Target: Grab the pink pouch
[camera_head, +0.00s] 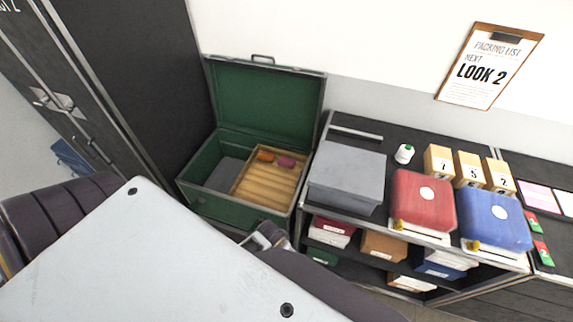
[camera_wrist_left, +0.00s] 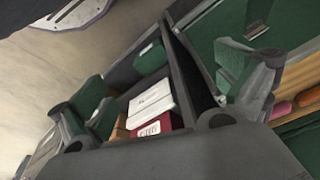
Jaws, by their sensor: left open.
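The pink pouch (camera_head: 286,161) lies in a wooden tray (camera_head: 262,190) inside the open green trunk (camera_head: 269,108), at the tray's back. An orange pouch (camera_head: 265,156) lies just to its left. The pink pouch also shows at the right edge of the left wrist view (camera_wrist_left: 281,109), partly cut off by the finger. My left gripper (camera_head: 268,235) is at the trunk's front right corner, apart from the pouch, and partly hidden by my own arm. In the left wrist view its fingers (camera_wrist_left: 170,95) are spread wide with nothing between them. My right gripper is not in view.
A shelf unit (camera_head: 345,129) stands right of the trunk, bearing a grey box (camera_head: 347,176), a red case (camera_head: 423,199) and a blue case (camera_head: 495,219). The raised trunk lid stands at the back. A dark cabinet (camera_head: 150,80) is on the left.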

